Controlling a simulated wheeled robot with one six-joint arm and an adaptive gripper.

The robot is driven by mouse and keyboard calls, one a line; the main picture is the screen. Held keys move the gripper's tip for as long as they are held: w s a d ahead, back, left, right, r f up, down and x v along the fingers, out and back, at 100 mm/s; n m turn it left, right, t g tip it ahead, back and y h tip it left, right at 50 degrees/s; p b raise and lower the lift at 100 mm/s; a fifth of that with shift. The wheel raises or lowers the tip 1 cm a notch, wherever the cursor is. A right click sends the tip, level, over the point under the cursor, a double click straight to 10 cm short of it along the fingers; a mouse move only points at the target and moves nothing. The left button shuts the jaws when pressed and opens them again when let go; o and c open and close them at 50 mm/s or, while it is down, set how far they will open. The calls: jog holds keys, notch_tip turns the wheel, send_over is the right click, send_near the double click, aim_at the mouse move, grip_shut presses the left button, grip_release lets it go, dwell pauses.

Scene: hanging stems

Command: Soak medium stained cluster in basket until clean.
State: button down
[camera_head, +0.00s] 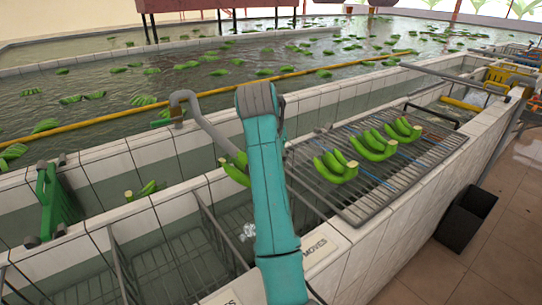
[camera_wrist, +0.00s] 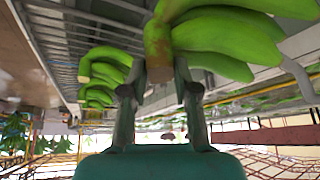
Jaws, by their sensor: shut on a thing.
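My gripper (camera_wrist: 160,80) is shut on the brown-stained crown of a green banana cluster (camera_wrist: 225,35) in the wrist view. In the head view my arm hides the gripper, and a cluster (camera_head: 236,172) shows partly beside the arm; I cannot tell if it is the held one. Other green clusters rest on the metal rack: a near one (camera_head: 335,168), a middle one (camera_head: 373,146) and a far one (camera_head: 403,130). Wire baskets (camera_head: 118,262) stand in the tiled trough at lower left, partly hidden by my arm.
A cluster (camera_head: 147,190) lies in the trough at left, near a green frame (camera_head: 55,200). A curved grey pipe (camera_head: 205,120) rises behind my arm. The large pool (camera_head: 110,105) holds many floating clusters. A black bin (camera_head: 466,218) stands on the floor at right.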

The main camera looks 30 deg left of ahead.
jog(key=shift+s+a+f, duration=0.15)
jog(key=shift+s+a, duration=0.05)
notch_tip(320, 180, down, 2)
notch_tip(320, 180, down, 23)
jog(key=shift+f, duration=0.2)
dwell(1.8)
jog(key=shift+f, duration=0.45)
dwell(4.2)
